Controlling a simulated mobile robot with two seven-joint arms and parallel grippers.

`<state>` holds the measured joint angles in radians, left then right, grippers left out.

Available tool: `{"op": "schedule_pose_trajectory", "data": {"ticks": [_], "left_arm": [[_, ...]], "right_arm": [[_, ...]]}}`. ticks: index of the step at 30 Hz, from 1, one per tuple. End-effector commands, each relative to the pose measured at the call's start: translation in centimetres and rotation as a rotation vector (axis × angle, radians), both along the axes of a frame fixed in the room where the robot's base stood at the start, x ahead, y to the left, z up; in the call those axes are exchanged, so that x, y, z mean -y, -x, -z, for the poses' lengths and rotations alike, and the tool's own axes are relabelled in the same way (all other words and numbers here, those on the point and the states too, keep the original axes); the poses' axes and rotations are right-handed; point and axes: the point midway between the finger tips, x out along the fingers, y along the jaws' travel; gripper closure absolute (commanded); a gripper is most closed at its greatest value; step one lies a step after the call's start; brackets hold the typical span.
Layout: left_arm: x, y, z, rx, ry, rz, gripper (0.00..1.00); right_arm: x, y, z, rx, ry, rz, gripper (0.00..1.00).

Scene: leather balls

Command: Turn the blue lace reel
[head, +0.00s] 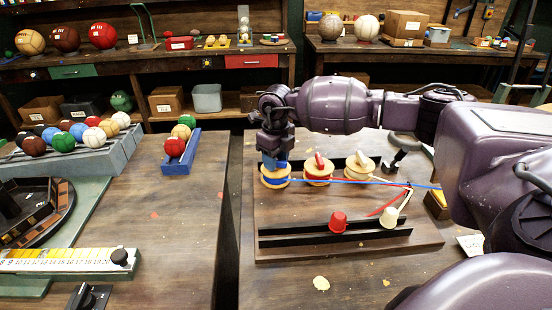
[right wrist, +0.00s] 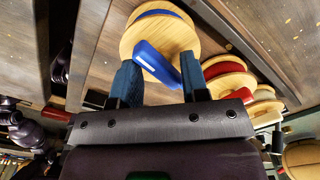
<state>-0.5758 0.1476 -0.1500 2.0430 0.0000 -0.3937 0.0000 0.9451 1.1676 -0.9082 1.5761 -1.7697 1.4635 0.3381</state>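The blue lace reel (head: 275,175) is a wooden spool with blue lace, at the left end of a row of reels on a wooden board. Its blue lace runs right across the board. My right gripper (head: 274,163) is directly above it, pointing down. In the right wrist view, the reel's blue handle (right wrist: 155,62) lies diagonally between the spread blue fingers of the right gripper (right wrist: 160,80). There is a gap beside the left finger; whether the handle touches the right finger is unclear. My left gripper is not in view.
The red reel (head: 318,170) and a cream reel (head: 360,166) stand close on the right. The left table holds a ball rack (head: 80,155).

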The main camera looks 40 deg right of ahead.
Motion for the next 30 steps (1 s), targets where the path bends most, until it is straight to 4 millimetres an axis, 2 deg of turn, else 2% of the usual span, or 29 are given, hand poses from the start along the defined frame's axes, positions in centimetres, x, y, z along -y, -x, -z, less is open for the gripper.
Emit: {"op": "schedule_pose_trajectory", "data": {"ticks": [11,14,24,30], "left_arm": [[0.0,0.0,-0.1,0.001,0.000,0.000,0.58],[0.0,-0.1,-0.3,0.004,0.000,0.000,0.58],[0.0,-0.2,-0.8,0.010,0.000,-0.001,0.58],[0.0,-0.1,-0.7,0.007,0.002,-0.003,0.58]], "right_arm": [[0.0,0.0,-0.4,0.002,0.001,0.001,0.58],[0.0,-0.1,-1.6,0.004,0.000,0.001,0.58],[0.0,-0.1,-7.6,0.006,0.000,0.001,0.58],[0.0,0.0,-10.0,0.004,-0.001,0.000,0.58]]}}
